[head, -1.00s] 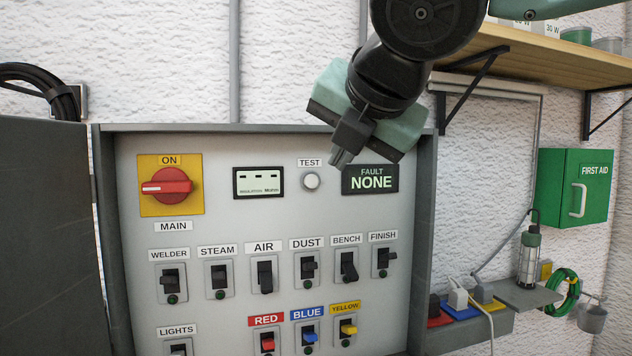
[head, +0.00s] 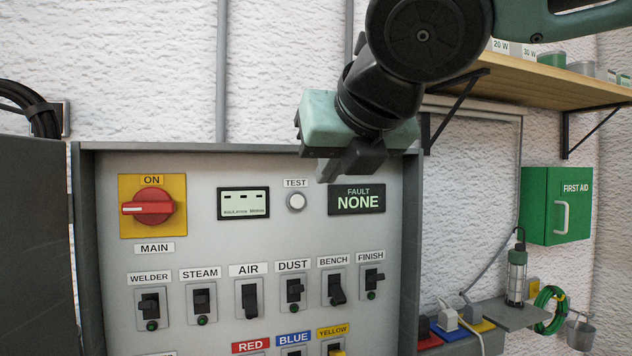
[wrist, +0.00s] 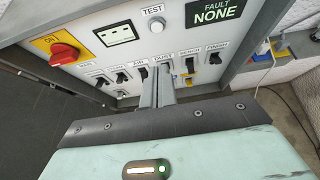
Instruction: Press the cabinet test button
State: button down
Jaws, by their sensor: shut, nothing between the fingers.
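The test button (head: 297,201) is a small round white button under a TEST label (head: 295,183) on the grey cabinet panel. It also shows in the wrist view (wrist: 156,25), above the fingertips. My gripper (head: 322,172) is shut and empty. In the head view its fingertips are up and to the right of the button, at the upper part of the panel. In the wrist view my gripper (wrist: 158,72) has its fingers together, pointing at the panel. The fingertips look apart from the button; the exact gap to the panel is unclear.
A red rotary main switch (head: 148,208) and a small display (head: 243,203) sit left of the button. The fault display (head: 356,199) reading NONE is right of it. Several toggle switches (head: 250,298) line up below. A wooden shelf (head: 540,85) is at upper right.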

jog(key=p, duration=0.1)
send_near(298, 203)
notch_tip(298, 203, down, 3)
jog(key=w, duration=0.2)
jog(key=w+a+p, duration=0.1)
jog(key=w, duration=0.1)
jog(key=shift+a+f, duration=0.1)
jog(key=shift+w+a+f+p, duration=0.15)
jog(key=shift+w+p, duration=0.2)
jog(key=shift+w, duration=0.3)
jog(key=shift+w, duration=0.1)
